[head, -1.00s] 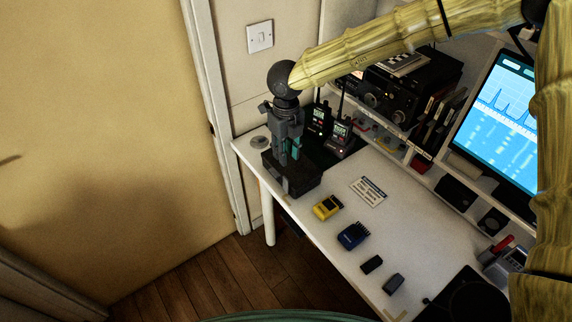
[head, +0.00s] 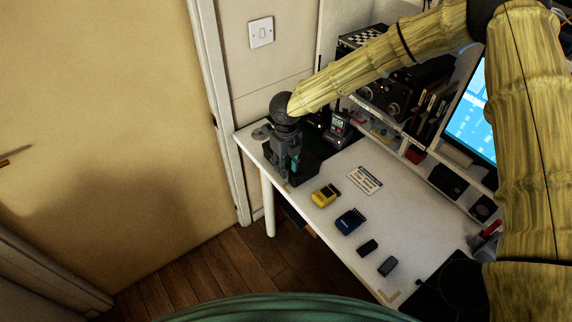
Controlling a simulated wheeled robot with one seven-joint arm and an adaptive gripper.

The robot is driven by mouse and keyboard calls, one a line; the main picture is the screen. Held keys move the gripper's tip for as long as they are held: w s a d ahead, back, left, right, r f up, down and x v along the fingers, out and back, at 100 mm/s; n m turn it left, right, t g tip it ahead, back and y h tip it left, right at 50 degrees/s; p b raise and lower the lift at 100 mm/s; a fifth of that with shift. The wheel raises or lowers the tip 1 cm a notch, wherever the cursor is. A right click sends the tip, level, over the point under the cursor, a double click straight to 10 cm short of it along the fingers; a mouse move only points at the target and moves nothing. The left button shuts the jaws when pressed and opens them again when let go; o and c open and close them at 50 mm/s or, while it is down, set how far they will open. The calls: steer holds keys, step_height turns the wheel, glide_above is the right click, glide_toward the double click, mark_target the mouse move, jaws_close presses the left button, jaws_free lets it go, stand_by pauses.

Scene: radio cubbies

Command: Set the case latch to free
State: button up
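A dark case (head: 310,168) stands at the far left end of the white desk, largely covered by my gripper. My gripper (head: 289,172) points down over the case's left part, with its fingertips at or very close to the case. I cannot tell whether they touch it. A small teal patch shows between the fingers; I cannot tell what it is. The finger gap is not clear. The case latch cannot be made out, and its setting is hidden.
Handheld radios (head: 338,128) stand right behind the case. A yellow device (head: 324,195), a blue device (head: 350,221) and two small dark blocks lie along the desk (head: 330,240). A label card (head: 365,180) lies behind them. Cubbies and a screen (head: 474,118) line the back.

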steer(key=shift+w+f, duration=0.2)
steer(key=shift+s+r, duration=0.15)
jaws_close()
